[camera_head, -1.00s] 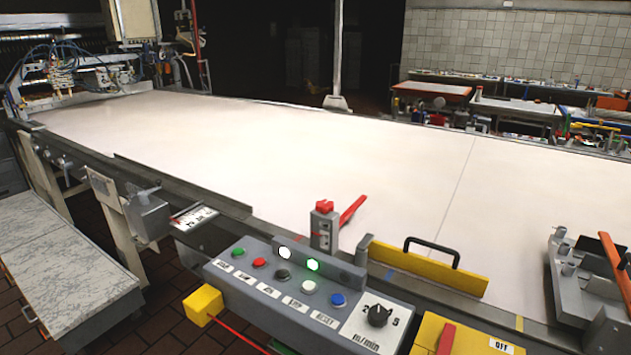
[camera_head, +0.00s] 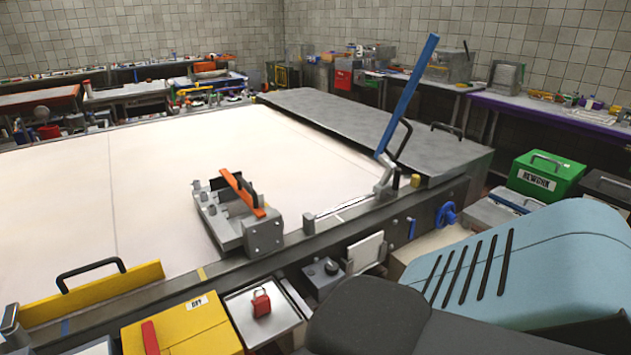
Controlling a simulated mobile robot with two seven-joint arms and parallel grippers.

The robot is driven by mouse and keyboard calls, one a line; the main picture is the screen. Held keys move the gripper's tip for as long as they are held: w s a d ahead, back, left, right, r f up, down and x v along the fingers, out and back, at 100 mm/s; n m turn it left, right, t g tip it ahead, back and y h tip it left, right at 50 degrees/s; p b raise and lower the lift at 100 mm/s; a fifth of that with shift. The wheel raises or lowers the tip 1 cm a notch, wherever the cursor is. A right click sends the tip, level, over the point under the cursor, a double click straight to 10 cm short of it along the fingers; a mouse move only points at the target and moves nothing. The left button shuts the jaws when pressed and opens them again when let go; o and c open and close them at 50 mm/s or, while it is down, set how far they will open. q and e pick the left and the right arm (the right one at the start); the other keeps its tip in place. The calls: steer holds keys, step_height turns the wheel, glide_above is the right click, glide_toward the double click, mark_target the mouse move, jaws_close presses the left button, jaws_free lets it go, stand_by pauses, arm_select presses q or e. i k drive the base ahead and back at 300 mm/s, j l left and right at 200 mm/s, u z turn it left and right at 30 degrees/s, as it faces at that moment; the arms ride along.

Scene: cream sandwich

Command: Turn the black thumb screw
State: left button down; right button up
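A small dark knob (camera_head: 331,267) sits on top of a grey box at the front side of the conveyor. It is too small to tell whether it is the black thumb screw. A grey metal fixture (camera_head: 232,217) with an orange lever (camera_head: 243,193) is mounted at the conveyor's front edge, and any small screws on it are not clear. Neither of my grippers is in view. A large light blue and dark grey part of my own arm fills the lower right and hides what is behind it.
The white conveyor belt (camera_head: 170,170) is mostly clear. A tall blue lever (camera_head: 408,95) stands at its right end, and a blue handwheel (camera_head: 446,214) is below. A yellow box (camera_head: 180,328) and a tray (camera_head: 262,333) with a red padlock (camera_head: 261,303) are in front.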

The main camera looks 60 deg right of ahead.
mark_target(333, 268)
steer(key=z, duration=1.8)
